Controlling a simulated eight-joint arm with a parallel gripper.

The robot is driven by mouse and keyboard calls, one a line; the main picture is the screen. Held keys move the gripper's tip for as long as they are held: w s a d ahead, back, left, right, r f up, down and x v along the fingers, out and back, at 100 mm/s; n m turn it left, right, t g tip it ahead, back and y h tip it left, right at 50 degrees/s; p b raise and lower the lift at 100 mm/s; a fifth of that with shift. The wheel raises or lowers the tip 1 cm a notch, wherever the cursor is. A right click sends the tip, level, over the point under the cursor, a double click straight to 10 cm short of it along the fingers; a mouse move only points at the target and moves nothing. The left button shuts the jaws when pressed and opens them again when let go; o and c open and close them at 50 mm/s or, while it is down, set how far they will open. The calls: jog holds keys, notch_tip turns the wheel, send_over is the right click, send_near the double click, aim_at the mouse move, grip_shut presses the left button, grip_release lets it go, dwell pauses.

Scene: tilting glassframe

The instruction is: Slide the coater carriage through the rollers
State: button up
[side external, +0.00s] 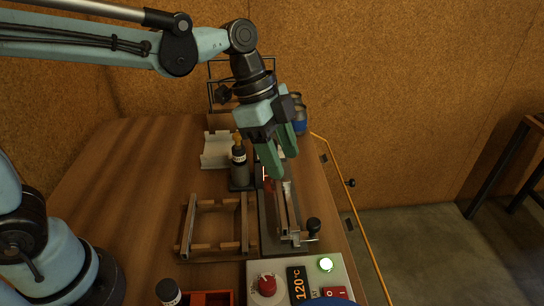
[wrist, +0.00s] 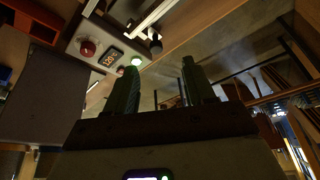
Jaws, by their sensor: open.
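My gripper (side external: 281,165) is open and empty, its green fingers pointing down above the far end of a long dark plate with metal rails (side external: 289,208). The gap below the fingers is hard to judge. A black knob (side external: 313,226) sits at the near end of the railed device. I cannot tell which part is the coater carriage or which are the rollers. In the wrist view my gripper (wrist: 160,66) has its two fingers spread with nothing between them. Pale rails (wrist: 158,18) show beyond them at the top.
A wooden frame (side external: 215,248) lies left of the device. A dark bottle (side external: 239,168) stands behind the frame, near my fingers. A control box (side external: 258,272) with a red knob, a 120°C display and a green light is at the front. An orange cable (side external: 352,220) runs along the right.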

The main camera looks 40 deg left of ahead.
aim_at(313, 221)
jog(key=d+f+m, duration=0.1)
jog(key=d+f, duration=0.1)
jog(key=f, duration=0.2)
jog(key=d+f, duration=0.3)
jog(key=d+f+m+g, duration=0.1)
jog(key=d+f, duration=0.1)
jog(key=f, duration=0.2)
jog(key=shift+w+d+f+m, duration=0.15)
jog(key=shift+w+f+m, duration=0.15)
jog(key=shift+f, duration=0.05)
grip_shut()
